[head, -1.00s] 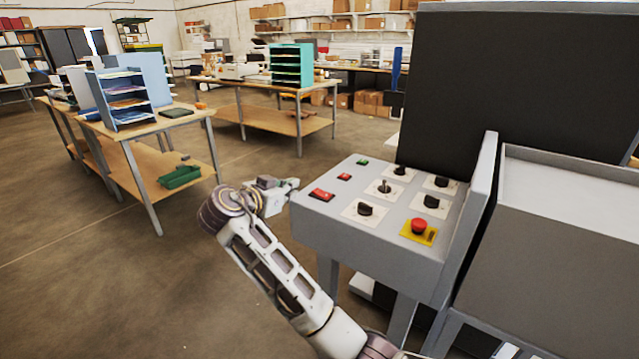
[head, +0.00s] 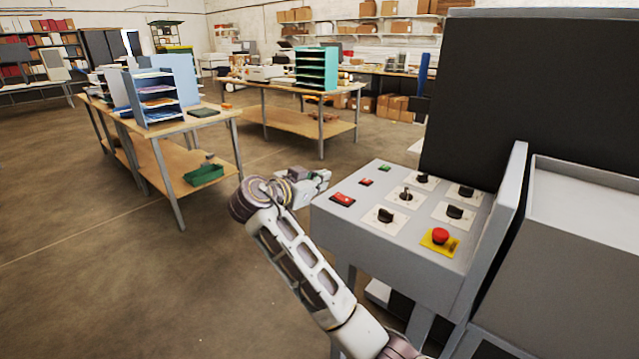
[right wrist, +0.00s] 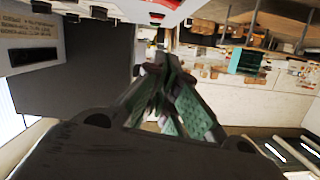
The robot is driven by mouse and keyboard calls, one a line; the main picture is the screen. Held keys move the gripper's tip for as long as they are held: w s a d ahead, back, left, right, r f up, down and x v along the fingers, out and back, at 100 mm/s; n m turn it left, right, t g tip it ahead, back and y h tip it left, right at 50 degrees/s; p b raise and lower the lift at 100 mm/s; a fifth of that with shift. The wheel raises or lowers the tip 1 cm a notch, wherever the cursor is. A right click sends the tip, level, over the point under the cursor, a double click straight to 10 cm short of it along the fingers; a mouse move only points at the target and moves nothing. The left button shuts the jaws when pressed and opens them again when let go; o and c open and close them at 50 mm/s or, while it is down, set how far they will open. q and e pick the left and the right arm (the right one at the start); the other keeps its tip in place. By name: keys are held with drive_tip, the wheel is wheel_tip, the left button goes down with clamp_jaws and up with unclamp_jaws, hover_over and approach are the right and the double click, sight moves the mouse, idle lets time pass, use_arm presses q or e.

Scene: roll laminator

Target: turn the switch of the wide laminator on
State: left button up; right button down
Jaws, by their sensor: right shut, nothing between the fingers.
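The wide laminator (head: 385,252) stands at the right with a sloped grey control panel. On the panel are a large red rocker switch (head: 343,199), a small red button (head: 366,182), a green button (head: 384,168), several black knobs, a small toggle lever (head: 405,192) and a red emergency stop (head: 440,236) on a yellow plate. My right gripper (head: 322,176) is beside the panel's left edge, near the red rocker switch and apart from it. It is shut and empty; its green-padded fingers show in the right wrist view (right wrist: 178,100). My left gripper is out of view.
A tall dark panel (head: 530,90) rises behind the controls. A wooden table (head: 165,125) with a blue paper rack (head: 152,98) stands at the left, another table with a teal rack (head: 317,68) behind. The floor between them is clear.

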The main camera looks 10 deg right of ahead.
hover_over(342, 198)
drive_tip(key=a, duration=0.2)
drive_tip(key=shift+s+f+p, duration=0.25)
drive_tip(key=shift+f+p, duration=0.05)
drive_tip(key=shift+f, duration=0.6)
drive_tip(key=f, duration=0.2)
drive_tip(key=shift+w+f, duration=0.3)
drive_tip(key=shift+f, duration=0.05)
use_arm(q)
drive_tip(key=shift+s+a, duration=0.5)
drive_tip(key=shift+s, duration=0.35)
use_arm(e)
drive_tip(key=shift+w+a+f, duration=0.1)
drive_tip(key=shift+f, duration=0.6)
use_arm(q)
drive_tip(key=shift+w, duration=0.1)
use_arm(e)
drive_tip(key=shift+f, duration=0.1)
drive_tip(key=shift+w+a+f+n, duration=0.15)
drive_tip(key=shift+f+n, duration=0.15)
drive_tip(key=shift+n, duration=0.1)
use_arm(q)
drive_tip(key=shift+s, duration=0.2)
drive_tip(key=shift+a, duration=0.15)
